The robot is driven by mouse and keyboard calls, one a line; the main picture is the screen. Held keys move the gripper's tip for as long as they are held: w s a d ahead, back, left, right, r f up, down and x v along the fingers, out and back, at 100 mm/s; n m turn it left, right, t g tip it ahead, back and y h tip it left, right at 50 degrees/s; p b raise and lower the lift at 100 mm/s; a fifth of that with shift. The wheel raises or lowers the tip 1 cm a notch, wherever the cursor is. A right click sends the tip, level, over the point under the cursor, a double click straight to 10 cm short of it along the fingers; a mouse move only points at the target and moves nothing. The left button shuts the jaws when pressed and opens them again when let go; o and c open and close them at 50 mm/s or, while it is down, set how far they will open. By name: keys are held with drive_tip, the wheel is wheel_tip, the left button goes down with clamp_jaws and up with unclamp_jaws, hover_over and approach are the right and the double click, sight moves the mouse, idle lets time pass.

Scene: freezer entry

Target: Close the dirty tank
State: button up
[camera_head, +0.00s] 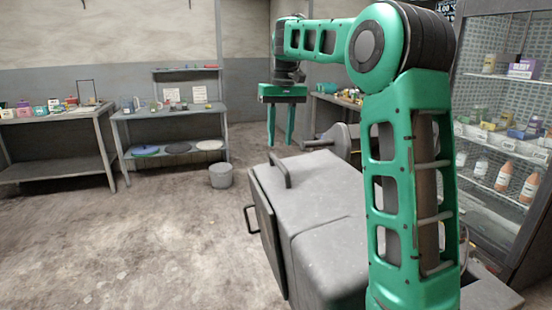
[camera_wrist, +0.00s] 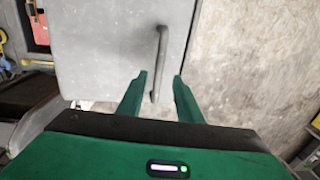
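A grey boxy unit (camera_head: 325,200), which looks like the tank, stands in the middle right of the head view. It has a bar handle (camera_head: 280,170) on its top and another handle (camera_head: 250,219) on its left side panel (camera_head: 268,238). That panel's lower edge seems to stand out from the body. My gripper (camera_head: 281,143) points down with its fingers apart, appearing beyond the unit. In the wrist view a grey panel (camera_wrist: 105,45) carries a bar handle (camera_wrist: 160,60) whose near end lies between my open fingertips (camera_wrist: 160,76). I cannot tell if they touch it.
Two tables with small goods, left (camera_head: 50,120) and centre (camera_head: 175,113), stand along the back wall. A grey bucket (camera_head: 221,175) stands on the floor. A glass-fronted cabinet (camera_head: 505,130) is at the right. The floor (camera_head: 130,240) at the left is clear.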

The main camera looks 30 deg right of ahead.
sight(279, 162)
wheel_tip(279, 162, down, 7)
drive_tip(key=shift+a+r, duration=0.15)
drive_tip(key=shift+c, duration=0.6)
clamp_jaws()
